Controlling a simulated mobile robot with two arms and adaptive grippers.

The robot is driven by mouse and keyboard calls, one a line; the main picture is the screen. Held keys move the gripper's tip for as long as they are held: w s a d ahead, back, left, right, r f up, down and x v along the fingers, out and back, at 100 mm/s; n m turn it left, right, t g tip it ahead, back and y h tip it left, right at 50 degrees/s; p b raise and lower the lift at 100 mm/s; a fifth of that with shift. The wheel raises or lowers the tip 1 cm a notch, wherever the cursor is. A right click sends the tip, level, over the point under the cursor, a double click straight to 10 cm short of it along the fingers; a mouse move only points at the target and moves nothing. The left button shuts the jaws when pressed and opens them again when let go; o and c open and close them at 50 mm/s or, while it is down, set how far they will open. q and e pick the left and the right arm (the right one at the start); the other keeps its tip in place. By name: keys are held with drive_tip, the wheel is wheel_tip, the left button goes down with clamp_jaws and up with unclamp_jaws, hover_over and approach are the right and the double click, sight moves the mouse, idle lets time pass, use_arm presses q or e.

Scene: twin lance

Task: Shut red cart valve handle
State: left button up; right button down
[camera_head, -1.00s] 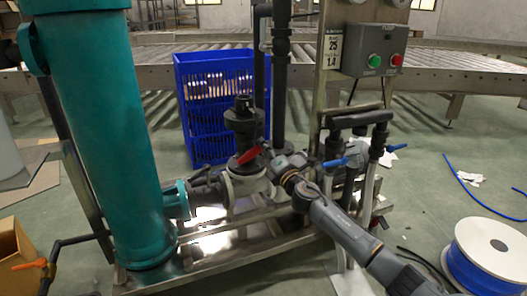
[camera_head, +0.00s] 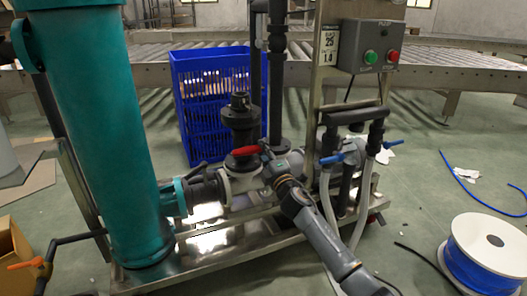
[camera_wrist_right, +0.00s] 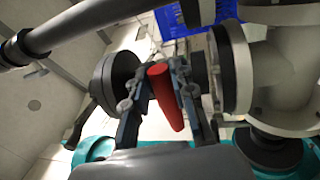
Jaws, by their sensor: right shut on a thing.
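The red valve handle (camera_head: 247,151) sits on the grey pipework at the cart's middle, beside the white pump body (camera_head: 240,180). It points left and lies nearly level in the head view. My right gripper (camera_head: 268,157) reaches in from the lower right and is shut on the handle at its right end. In the right wrist view the red handle (camera_wrist_right: 166,97) stands between the two fingers of the right gripper (camera_wrist_right: 162,75). The handle's pivot is hidden behind the gripper. My left gripper is not in view.
A teal cylinder (camera_head: 90,130) stands at the left of the cart. Two blue valve handles (camera_head: 338,157) are right of my arm. A control box (camera_head: 368,46) is above. A blue crate (camera_head: 190,105) stands behind. A blue hose reel (camera_head: 485,255) lies right.

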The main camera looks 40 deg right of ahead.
drive_tip(key=c, duration=1.1)
unclamp_jaws()
drive_tip(key=v, duration=1.2)
